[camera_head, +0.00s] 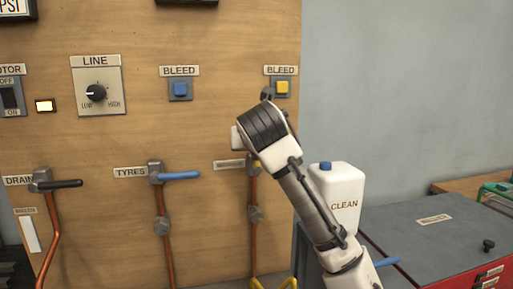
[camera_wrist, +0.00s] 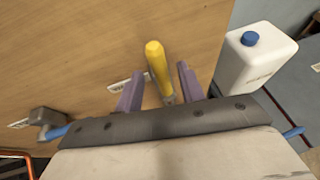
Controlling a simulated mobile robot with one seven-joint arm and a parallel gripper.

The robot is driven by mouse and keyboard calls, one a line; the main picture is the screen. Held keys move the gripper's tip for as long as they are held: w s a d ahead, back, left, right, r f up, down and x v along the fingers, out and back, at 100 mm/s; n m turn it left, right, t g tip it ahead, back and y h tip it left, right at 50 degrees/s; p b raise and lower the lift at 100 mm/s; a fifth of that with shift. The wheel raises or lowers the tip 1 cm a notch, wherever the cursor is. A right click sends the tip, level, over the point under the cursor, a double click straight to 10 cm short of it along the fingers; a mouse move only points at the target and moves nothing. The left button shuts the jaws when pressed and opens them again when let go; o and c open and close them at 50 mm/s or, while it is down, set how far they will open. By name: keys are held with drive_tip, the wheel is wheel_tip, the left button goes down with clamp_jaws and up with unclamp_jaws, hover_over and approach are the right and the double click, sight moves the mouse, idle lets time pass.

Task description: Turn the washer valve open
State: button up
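The washer valve's yellow lever (camera_wrist: 157,65) stands between my gripper's two purple fingers in the wrist view. My gripper (camera_wrist: 160,76) is open around the lever, with a gap visible on both sides. In the head view only a small bit of yellow (camera_head: 257,163) shows beside my arm, at the top of a copper pipe. My wrist hides most of the valve there, and the fingers cannot be made out. The label (camera_head: 229,165) left of it is partly covered and too small to read.
The TYRES valve with a blue lever (camera_head: 179,176) and the DRAIN valve with a black lever (camera_head: 66,184) are to the left. BLEED buttons, blue (camera_head: 180,89) and yellow (camera_head: 282,87), are above. A white CLEAN jug (camera_head: 341,190) stands close on the right.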

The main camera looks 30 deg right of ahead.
drive_tip(key=b+v, duration=0.2)
drive_tip(key=v, duration=0.9)
drive_tip(key=shift+r, duration=0.1)
